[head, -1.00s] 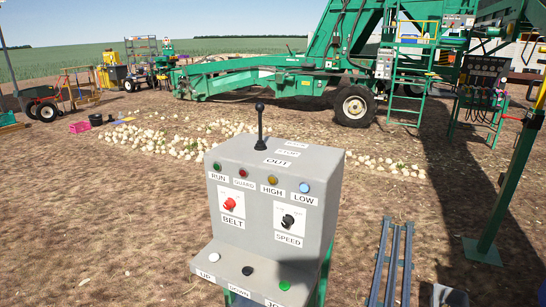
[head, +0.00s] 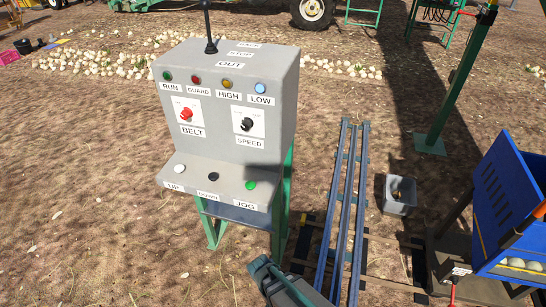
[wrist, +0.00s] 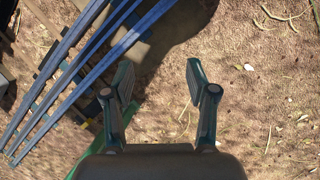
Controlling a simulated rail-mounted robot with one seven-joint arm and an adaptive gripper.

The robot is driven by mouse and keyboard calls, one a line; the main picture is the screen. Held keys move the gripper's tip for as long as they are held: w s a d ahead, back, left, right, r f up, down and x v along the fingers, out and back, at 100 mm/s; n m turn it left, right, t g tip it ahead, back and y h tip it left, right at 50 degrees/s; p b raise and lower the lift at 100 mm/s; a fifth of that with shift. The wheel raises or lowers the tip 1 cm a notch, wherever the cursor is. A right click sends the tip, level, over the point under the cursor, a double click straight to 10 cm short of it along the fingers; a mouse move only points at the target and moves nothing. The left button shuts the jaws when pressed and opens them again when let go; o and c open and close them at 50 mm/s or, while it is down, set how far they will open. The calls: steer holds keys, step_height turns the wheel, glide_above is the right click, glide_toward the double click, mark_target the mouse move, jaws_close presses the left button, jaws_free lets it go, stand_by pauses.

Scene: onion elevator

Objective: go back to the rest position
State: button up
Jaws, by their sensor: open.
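My gripper (wrist: 163,82) is open and empty in the wrist view, its two fingers apart above bare, straw-littered soil. In the head view a dark green-grey part of my arm (head: 285,283) shows at the bottom edge, below the control box; the fingertips are not clear there. The grey control box (head: 228,115) stands upright on green legs, with a black lever on top, a red BELT knob (head: 186,114), a black SPEED knob (head: 246,124) and UP, DOWN and JOG buttons on its lower shelf. Nothing touches the box.
Blue rails (head: 346,205) run along the ground right of the box and also show in the wrist view (wrist: 80,60). A grey bin (head: 400,196), a green post (head: 455,90) and a blue crate (head: 515,205) with onions stand further right. Soil left of the box is open.

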steer(key=s+d+f+m+g+y, duration=0.3)
steer(key=s+d+m, duration=0.4)
steer(key=s+d, duration=0.6)
steer(key=shift+s+d+f+g, duration=0.4)
steer(key=shift+d+f+g, duration=0.3)
steer(key=shift+d+f, duration=0.2)
